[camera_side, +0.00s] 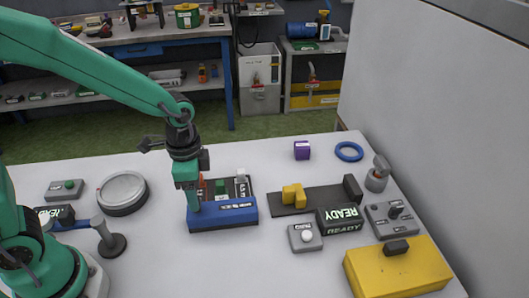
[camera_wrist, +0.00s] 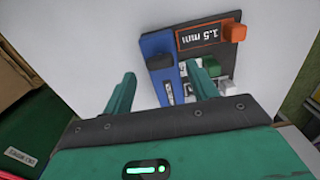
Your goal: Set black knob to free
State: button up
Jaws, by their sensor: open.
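In the wrist view a black knob (camera_wrist: 160,61) sits on the blue panel (camera_wrist: 157,43), in line between my two fingertips. My gripper (camera_wrist: 159,74) is open, with a finger on either side and nothing visibly held. In the side view my gripper (camera_side: 193,203) points down at the left end of the blue-fronted unit (camera_side: 230,216); the arm hides the knob there. I cannot tell whether a finger touches the knob. Its setting labels are too small to read. Another black knob (camera_side: 395,209) stands on a grey box at the right.
The unit also carries a green slider (camera_wrist: 211,66), an orange block (camera_wrist: 235,32) and a small display. Right of it are a yellow block (camera_side: 293,195) on a dark rail, a READY sign (camera_side: 340,218) and a yellow box (camera_side: 397,268). A round grey dish (camera_side: 122,191) stands left.

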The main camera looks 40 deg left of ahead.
jog(key=shift+r, duration=2.4)
jog(key=shift+r, duration=0.1)
jog(key=s+a+r+n+t, duration=0.5)
jog(key=s+a+r+n, duration=0.3)
jog(key=s+r+n, duration=0.1)
jog(key=shift+s+a+r+t, duration=0.15)
jog(key=shift+a+r+t, duration=0.15)
jog(key=shift+r, duration=0.2)
